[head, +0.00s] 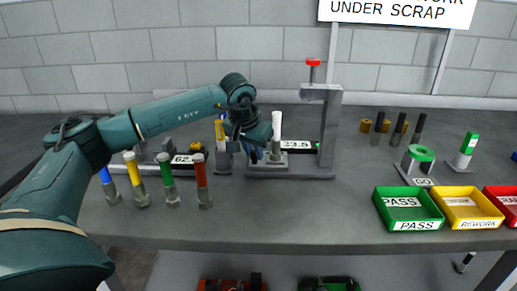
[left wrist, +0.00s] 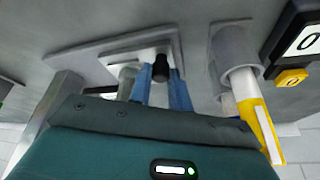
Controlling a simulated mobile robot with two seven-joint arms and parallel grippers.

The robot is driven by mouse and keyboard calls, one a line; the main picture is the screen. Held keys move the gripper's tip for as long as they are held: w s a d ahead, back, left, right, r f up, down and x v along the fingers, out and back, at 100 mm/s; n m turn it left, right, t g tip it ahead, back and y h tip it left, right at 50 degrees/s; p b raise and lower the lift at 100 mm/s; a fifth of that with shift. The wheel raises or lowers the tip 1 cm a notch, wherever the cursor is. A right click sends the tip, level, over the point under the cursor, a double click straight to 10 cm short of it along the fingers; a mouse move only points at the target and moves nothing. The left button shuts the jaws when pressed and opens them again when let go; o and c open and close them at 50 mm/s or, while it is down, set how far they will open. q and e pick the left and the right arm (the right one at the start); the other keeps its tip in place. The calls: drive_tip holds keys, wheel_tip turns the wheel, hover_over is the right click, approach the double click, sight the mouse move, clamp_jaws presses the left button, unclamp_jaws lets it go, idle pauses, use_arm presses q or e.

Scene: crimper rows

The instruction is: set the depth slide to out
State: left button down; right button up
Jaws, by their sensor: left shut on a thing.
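My left gripper (head: 254,152) reaches down beside the grey base (head: 290,172) of the press stand. In the left wrist view its blue fingers (left wrist: 161,94) are shut on a small black knob (left wrist: 161,68), which stands on a stepped grey plate (left wrist: 110,50). The knob appears to be the handle of the depth slide; no slide marking is readable. In the head view my gripper hides the knob. A white-handled piece (head: 277,125) stands upright just right of the gripper. My right gripper is not in view.
The press column (head: 328,130) with a red top knob (head: 313,62) rises right of the gripper. A yellow-and-white tool (left wrist: 258,120) stands in a holder close beside the gripper. Several coloured-handle tools (head: 168,180) stand at front left. Green (head: 405,225) and yellow (head: 463,224) trays lie right.

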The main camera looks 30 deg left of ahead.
use_arm(q)
drive_tip(key=shift+s+a, duration=0.3)
drive_tip(key=shift+a, duration=0.3)
drive_tip(key=c, duration=1.3)
unclamp_jaws()
drive_tip(key=v, duration=1.3)
drive_tip(key=shift+r, duration=0.1)
